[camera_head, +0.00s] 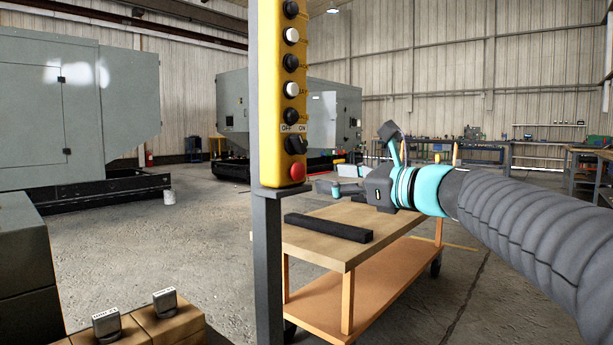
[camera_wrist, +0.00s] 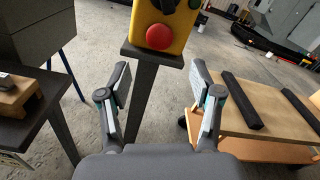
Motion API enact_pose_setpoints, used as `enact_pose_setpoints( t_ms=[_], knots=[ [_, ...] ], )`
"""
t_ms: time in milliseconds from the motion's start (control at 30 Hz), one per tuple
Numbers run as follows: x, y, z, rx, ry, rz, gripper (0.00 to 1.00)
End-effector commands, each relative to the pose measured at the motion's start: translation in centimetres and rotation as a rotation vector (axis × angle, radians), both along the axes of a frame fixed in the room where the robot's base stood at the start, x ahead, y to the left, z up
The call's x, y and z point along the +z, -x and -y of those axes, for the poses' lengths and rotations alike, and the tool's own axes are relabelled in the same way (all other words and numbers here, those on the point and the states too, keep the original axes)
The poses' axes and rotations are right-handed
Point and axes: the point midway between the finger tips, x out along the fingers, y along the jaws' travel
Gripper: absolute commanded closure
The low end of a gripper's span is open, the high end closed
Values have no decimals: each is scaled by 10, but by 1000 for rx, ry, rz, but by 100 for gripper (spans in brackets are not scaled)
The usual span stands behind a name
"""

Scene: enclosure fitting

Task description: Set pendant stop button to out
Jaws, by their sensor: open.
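The yellow pendant (camera_head: 277,90) is mounted upright on a grey post (camera_head: 268,270). It carries a column of black and white buttons, a black OFF/ON rotary switch (camera_head: 295,145), and the red stop button (camera_head: 297,171) at its bottom. In the wrist view the red stop button (camera_wrist: 159,36) shows near the top centre, face on. Whether it is in or out I cannot tell. My gripper (camera_wrist: 165,88) is open and empty, its two fingers spread below the button on either side of the post. In the head view my gripper (camera_head: 340,180) is right of the pendant, pointing left.
A wooden cart (camera_head: 390,222) with a black bar (camera_head: 328,227) stands below my gripper. Wooden blocks with grey pieces (camera_head: 107,325) are at the lower left, near a dark grey box (camera_head: 25,260). Large grey machine cabinets (camera_head: 75,110) stand behind. Open concrete floor lies left of the post.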

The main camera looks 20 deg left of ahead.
Motion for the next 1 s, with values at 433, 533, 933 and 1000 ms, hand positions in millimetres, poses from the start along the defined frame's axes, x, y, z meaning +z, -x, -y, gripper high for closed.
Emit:
enact_pose_setpoints(
  t_ms=[433, 533, 933, 1000],
  knots=[
    [0, -27, -67, 2, 2, 0, 35],
    [0, -30, -74, 2, 2, 1, 35],
    [0, -32, -77, 0, 2, 1, 43],
    [0, -32, -77, 0, 2, 1, 60]
  ],
)
